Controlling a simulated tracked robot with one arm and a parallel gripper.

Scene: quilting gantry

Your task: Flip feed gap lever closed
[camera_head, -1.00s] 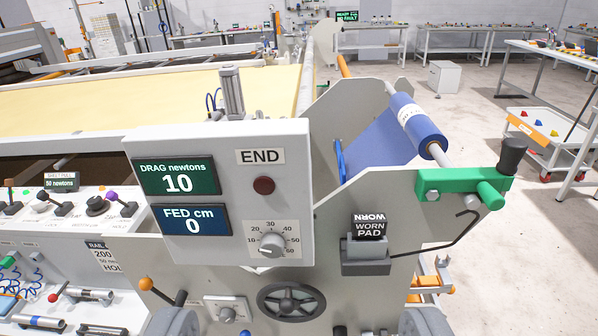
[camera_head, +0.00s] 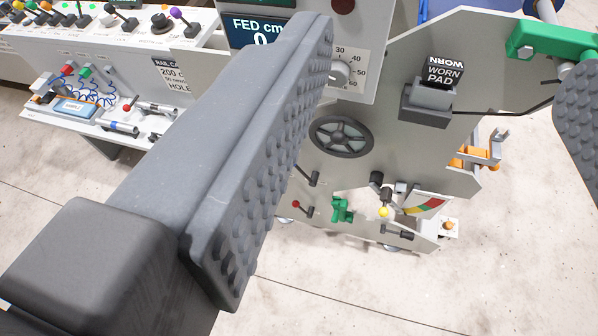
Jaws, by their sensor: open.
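My gripper (camera_head: 432,140) is open, with one dark ridged finger large across the left and middle and the other at the right edge. Between them shows the grey end plate (camera_head: 400,165) of the gantry. No label marks which lever is the feed gap lever. The orange-knobbed lever seen earlier is not visible. My left finger covers part of the panel. The gripper holds nothing.
A black handwheel (camera_head: 341,136), a worn pad holder (camera_head: 428,103) and a green bracket (camera_head: 550,40) stand out from the plate. A bent black rod runs near the right finger. A control shelf (camera_head: 100,120) is at left. The floor (camera_head: 400,290) in front is clear.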

